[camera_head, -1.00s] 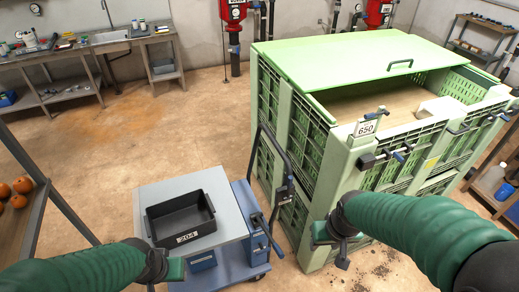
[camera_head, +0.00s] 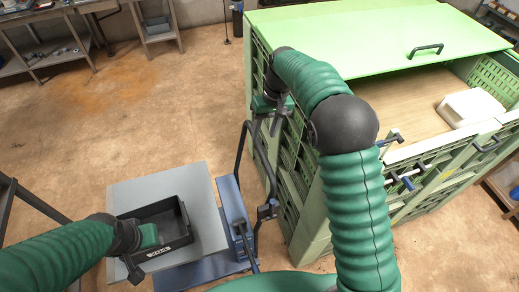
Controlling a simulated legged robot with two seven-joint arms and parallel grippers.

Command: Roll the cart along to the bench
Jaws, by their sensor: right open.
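The cart (camera_head: 203,185) has a grey top, a blue lower body and a dark tube handle (camera_head: 240,150) rising on its right side. A black bin (camera_head: 178,245) with a white label sits on the cart top. My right gripper (camera_head: 267,110) is open, close to the upper end of the handle. I cannot tell whether it touches the handle. My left gripper (camera_head: 138,255) is over the left part of the bin, and its jaw gap is unclear. A grey metal bench (camera_head: 75,12) stands at the upper left, cut off by the picture edge.
A large green slatted crate (camera_head: 300,205) with a partly open lid stands right of the cart, close to the handle. A white container (camera_head: 470,107) lies in it. A dark shelf frame (camera_head: 40,208) is at the left. Bare floor (camera_head: 150,110) lies between cart and bench.

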